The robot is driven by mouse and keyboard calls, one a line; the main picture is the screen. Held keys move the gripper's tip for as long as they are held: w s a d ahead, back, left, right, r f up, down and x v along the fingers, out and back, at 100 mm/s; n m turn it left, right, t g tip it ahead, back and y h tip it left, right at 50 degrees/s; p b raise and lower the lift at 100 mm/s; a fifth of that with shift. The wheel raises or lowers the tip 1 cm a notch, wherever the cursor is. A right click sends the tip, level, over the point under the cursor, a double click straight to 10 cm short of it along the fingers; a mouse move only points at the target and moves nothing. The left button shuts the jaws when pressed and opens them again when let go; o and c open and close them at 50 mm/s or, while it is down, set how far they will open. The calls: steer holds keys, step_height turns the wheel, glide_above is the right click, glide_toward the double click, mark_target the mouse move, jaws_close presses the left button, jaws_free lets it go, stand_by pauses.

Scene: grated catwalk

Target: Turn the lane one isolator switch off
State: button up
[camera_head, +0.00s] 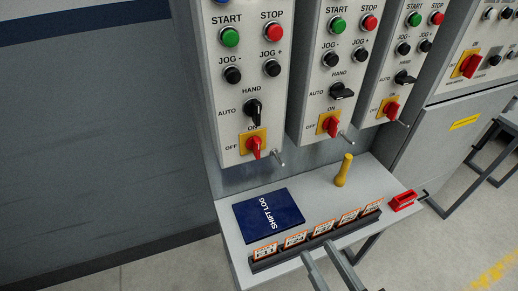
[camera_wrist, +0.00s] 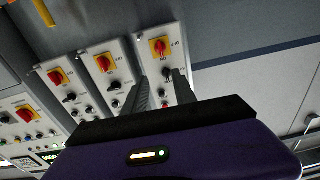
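Three grey control panels stand in a row, each with a red isolator switch on a yellow plate marked ON above and OFF at left. The left panel's isolator (camera_head: 255,147) has its red handle about upright, in line with ON. The middle isolator (camera_head: 330,124) and the right isolator (camera_head: 391,109) also show. No lane number is readable, so I cannot tell which is lane one. My gripper (camera_head: 318,248) is open and empty in front of the shelf, below the panels. In the wrist view, its fingers (camera_wrist: 160,88) point at the inverted panels, apart from any switch.
Below the panels, a shelf (camera_head: 231,226) holds a blue shift log (camera_head: 268,215), a yellow-handled object (camera_head: 344,170), a rack of orange-and-white tags (camera_head: 322,230) and a red item (camera_head: 403,200). A metal rod (camera_head: 279,157) sticks out beside the left isolator. A larger cabinet (camera_head: 440,150) stands right.

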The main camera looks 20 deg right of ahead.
steer(key=t+b, duration=0.1)
steer(key=b, duration=0.1)
glide_toward(259, 145)
step_height(259, 145, up, 5)
steer(key=shift+g+h, duration=0.3)
steer(key=shift+g, duration=0.4)
steer(key=w+f, duration=0.1)
steer(key=w, duration=0.2)
steer(key=w+f, duration=0.1)
steer(key=w, duration=0.2)
steer(key=w+f+p, duration=0.1)
steer(key=w+f, duration=0.1)
steer(key=w, duration=0.1)
steer(key=shift+w, duration=0.25)
steer(key=shift+c, duration=0.2)
jaws_close()
